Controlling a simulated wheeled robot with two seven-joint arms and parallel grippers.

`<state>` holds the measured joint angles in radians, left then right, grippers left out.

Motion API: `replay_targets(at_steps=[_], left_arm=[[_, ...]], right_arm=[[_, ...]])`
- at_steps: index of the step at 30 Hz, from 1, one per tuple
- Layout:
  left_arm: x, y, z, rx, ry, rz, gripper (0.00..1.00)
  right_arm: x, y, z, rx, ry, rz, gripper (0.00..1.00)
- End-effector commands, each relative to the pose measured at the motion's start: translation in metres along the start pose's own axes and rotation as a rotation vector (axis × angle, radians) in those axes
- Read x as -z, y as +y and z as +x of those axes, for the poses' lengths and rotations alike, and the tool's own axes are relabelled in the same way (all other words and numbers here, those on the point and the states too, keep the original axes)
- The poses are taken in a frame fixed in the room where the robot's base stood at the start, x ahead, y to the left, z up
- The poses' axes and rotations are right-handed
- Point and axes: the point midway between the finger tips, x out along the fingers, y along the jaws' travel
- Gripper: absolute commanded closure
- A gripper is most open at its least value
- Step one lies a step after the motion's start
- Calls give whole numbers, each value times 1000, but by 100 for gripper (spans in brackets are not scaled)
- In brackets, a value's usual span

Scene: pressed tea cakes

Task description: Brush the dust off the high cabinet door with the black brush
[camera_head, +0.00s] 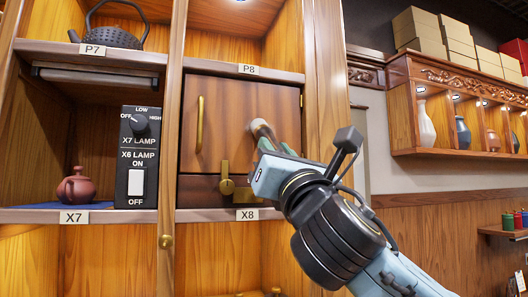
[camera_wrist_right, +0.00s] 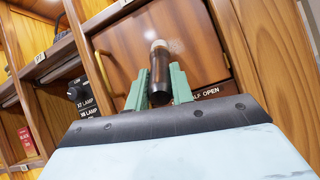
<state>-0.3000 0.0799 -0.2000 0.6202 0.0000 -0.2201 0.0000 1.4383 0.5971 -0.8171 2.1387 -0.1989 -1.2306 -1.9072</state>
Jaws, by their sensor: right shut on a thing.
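The high cabinet door (camera_head: 230,110) is a brown wooden panel between the P8 and X8 labels, and it looks shut. It has a brass vertical handle (camera_head: 199,122) on its left side and a brass latch (camera_head: 227,184) below. My right gripper (camera_wrist_right: 161,90) is shut on the black brush (camera_wrist_right: 160,72), whose pale tip points at the door. In the head view the brush's light end (camera_head: 262,129) is in front of the door's right part; I cannot tell whether it touches. My left gripper is not in view.
Left of the door stands a black lamp switch panel (camera_head: 137,158), with a small clay teapot (camera_head: 76,186) beside it. A dark iron teapot (camera_head: 114,36) sits on the shelf above. A wooden post (camera_head: 328,80) borders the door's right side. A vase shelf (camera_head: 458,153) hangs further right.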

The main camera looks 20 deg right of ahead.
Motion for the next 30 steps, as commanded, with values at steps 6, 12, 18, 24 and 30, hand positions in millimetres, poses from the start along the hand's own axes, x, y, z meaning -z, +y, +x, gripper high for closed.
replay_targets(at_steps=[6,12,18,24,30], left_arm=[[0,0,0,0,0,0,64],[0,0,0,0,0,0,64],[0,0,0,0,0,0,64],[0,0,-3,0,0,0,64],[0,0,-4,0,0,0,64]], right_arm=[[-2,-8,-1,-2,-2,0,100],[-5,-22,0,1,-2,-2,100],[-7,-38,2,-1,-1,0,100],[-7,-43,4,-1,0,0,100],[-6,-38,4,-2,0,1,100]])
